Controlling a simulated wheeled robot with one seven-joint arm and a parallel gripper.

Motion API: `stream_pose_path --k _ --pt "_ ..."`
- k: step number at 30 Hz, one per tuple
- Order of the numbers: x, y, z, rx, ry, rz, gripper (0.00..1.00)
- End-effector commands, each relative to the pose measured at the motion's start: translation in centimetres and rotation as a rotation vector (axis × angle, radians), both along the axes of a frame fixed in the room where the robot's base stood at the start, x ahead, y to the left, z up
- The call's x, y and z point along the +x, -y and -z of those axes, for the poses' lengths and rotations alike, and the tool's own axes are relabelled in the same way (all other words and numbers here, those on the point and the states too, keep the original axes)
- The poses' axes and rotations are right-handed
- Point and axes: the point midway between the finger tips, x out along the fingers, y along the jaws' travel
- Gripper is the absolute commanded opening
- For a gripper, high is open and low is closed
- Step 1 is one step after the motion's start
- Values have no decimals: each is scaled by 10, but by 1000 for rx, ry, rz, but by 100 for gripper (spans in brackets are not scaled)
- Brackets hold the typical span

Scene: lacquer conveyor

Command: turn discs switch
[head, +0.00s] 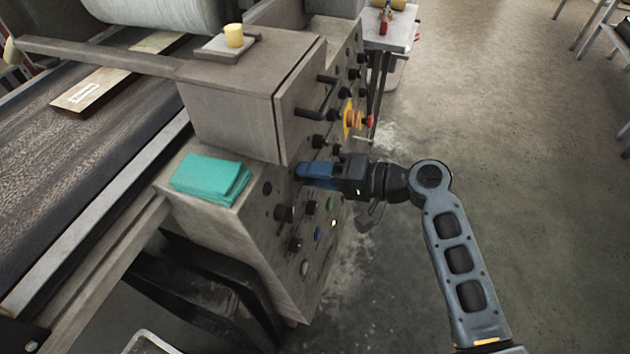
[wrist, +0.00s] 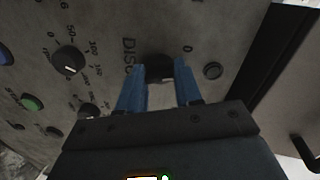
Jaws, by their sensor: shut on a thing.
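The discs switch (wrist: 158,66) is a dark knob on the grey control panel. The lettering "DISC" stands beside it in the wrist view, its end hidden by a finger, and a "0" is marked on its other side. My gripper (wrist: 160,80) has its two blue fingers around the knob, one on each side, shut on it. In the head view my gripper (head: 300,171) reaches the panel from the right, and the knob is hidden behind the fingers. I cannot tell which way the knob points.
The control panel (head: 272,228) carries several other knobs and buttons near my gripper, including a dial (wrist: 68,60) and a green button (wrist: 32,102). A teal cloth (head: 210,178) lies on the ledge. A yellow-backed red button (head: 354,119) sits above my gripper.

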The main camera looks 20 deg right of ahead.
Motion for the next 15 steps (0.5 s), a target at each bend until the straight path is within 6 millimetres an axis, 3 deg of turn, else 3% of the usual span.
stream_pose_path --k 15 --pt "0 -1 -1 -175 181 -47 4"
